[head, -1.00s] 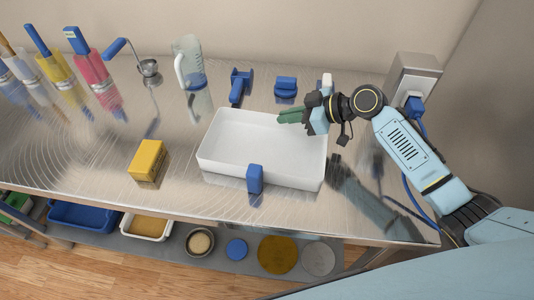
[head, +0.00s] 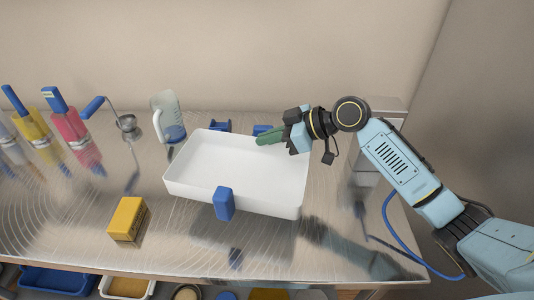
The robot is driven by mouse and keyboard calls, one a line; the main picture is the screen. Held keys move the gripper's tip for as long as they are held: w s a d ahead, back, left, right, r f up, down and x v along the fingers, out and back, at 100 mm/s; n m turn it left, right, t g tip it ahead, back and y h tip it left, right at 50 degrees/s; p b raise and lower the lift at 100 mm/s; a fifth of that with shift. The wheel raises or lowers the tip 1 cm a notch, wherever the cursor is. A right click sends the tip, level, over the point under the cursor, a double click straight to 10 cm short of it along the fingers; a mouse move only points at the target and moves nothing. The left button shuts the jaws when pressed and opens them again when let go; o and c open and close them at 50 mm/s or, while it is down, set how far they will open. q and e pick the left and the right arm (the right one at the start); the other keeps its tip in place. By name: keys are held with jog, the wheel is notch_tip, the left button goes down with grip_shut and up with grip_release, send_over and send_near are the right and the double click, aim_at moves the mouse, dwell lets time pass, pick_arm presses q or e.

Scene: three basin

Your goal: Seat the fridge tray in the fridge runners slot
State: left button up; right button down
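The fridge tray is a white, shallow, empty rectangular basin (head: 222,167) in the middle of the head view. A blue block-shaped handle (head: 224,203) shows on its front side. The tray appears raised above the metal counter, with a reflection of the handle below it. My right gripper (head: 272,138) reaches in from the right with its green fingers at the tray's back rim. It appears shut on the tray there; the exact contact is hidden. My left gripper is not in view. I cannot make out the fridge runners slot.
A yellow box (head: 127,219) stands front left on the counter (head: 70,225). A clear jug (head: 168,117), a ladle (head: 128,125) and a pink container (head: 75,138) stand behind to the left. A blue item (head: 220,125) is just behind the tray. A wall outlet box (head: 386,107) is behind my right arm.

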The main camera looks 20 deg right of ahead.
aim_at(268, 164)
jog(key=shift+r, duration=0.75)
notch_tip(268, 164, down, 10)
jog(key=shift+r+b, duration=0.15)
jog(key=shift+b, duration=0.2)
jog(key=shift+f, duration=0.2)
jog(key=c, duration=1.7)
grip_release()
